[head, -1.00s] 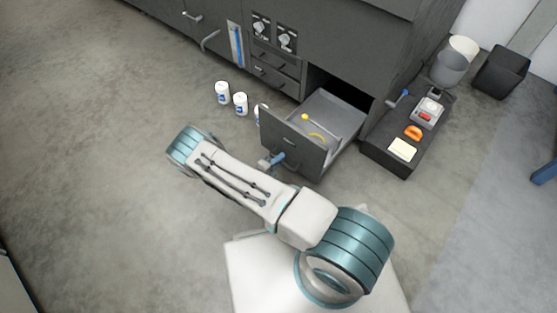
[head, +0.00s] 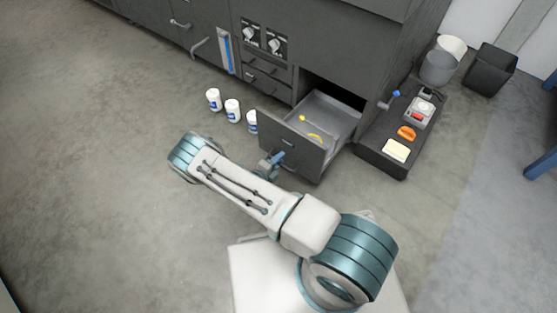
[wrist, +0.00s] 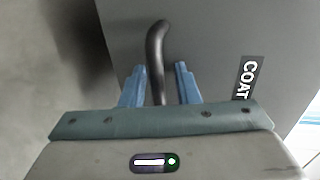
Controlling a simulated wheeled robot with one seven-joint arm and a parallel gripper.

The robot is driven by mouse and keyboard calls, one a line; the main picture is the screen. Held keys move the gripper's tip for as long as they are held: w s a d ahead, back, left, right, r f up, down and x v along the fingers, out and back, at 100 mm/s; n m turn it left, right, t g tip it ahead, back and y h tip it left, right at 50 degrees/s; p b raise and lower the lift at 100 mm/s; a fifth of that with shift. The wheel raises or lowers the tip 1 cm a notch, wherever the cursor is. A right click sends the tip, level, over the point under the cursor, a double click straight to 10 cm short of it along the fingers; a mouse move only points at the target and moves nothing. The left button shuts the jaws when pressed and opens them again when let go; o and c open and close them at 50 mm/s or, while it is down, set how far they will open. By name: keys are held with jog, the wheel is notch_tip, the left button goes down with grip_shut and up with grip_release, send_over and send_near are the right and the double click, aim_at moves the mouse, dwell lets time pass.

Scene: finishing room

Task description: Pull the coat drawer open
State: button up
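The coat drawer (head: 300,150) is a dark grey drawer. In the head view it stands well out of the cabinet, with yellow items lying inside. Its front fills much of the wrist view (wrist: 215,45), with a "COAT" label (wrist: 248,78) at the right. The dark curved handle (wrist: 156,48) runs between the two blue fingers of my gripper (wrist: 158,84). Gaps show between the handle and the fingers, so the gripper is open around it. In the head view my gripper (head: 277,160) is at the drawer front, and the handle is largely hidden there.
Several white bottles (head: 232,110) stand on the floor left of the drawer. A low dark unit (head: 376,156) carrying small items is close on its right. The cabinet (head: 325,50) rises behind. A dark bin (head: 490,68) stands farther right. The floor at left is clear.

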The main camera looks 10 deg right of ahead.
jog(key=p+v, duration=0.3)
jog(key=v, duration=1)
jog(key=shift+s+a+p, duration=0.2)
jog(key=shift+a+p, duration=0.1)
jog(key=shift+p, duration=0.05)
jog(key=shift+r, duration=0.1)
